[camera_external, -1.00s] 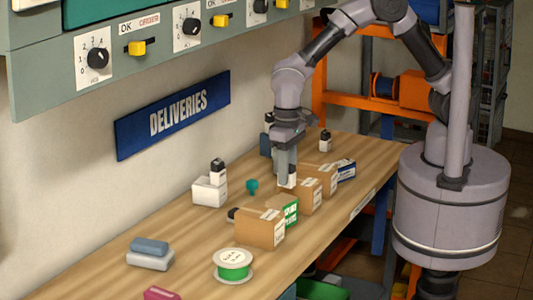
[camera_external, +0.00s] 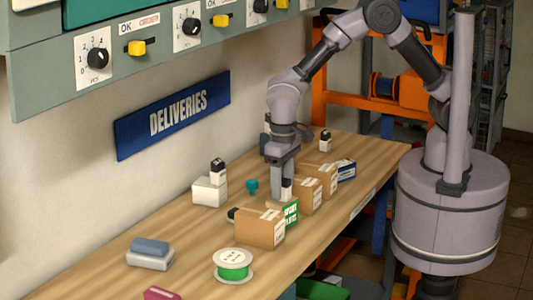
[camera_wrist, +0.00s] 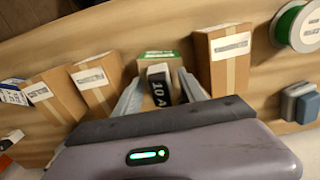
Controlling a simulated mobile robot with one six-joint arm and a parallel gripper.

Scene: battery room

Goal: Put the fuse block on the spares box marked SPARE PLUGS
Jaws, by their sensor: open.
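The fuse block (camera_wrist: 158,84), dark with a pale end and marked 10 A, is between the two fingers of my gripper (camera_wrist: 160,80) in the wrist view. Outside, its white side (camera_external: 286,193) shows just under my gripper (camera_external: 282,183). My gripper is open, with a finger on each side of the block. The spares box with the green label (camera_external: 291,213) is directly below; its green edge (camera_wrist: 148,56) shows beyond the block. The block appears to stand on the box top, but the fingers partly hide the contact.
A cardboard box (camera_external: 260,228) stands close in front, and further cardboard boxes (camera_external: 309,195) stand behind. A white box (camera_external: 209,191) with a similar block, a teal item (camera_external: 252,186) and a green spool (camera_external: 233,266) are also on the bench.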

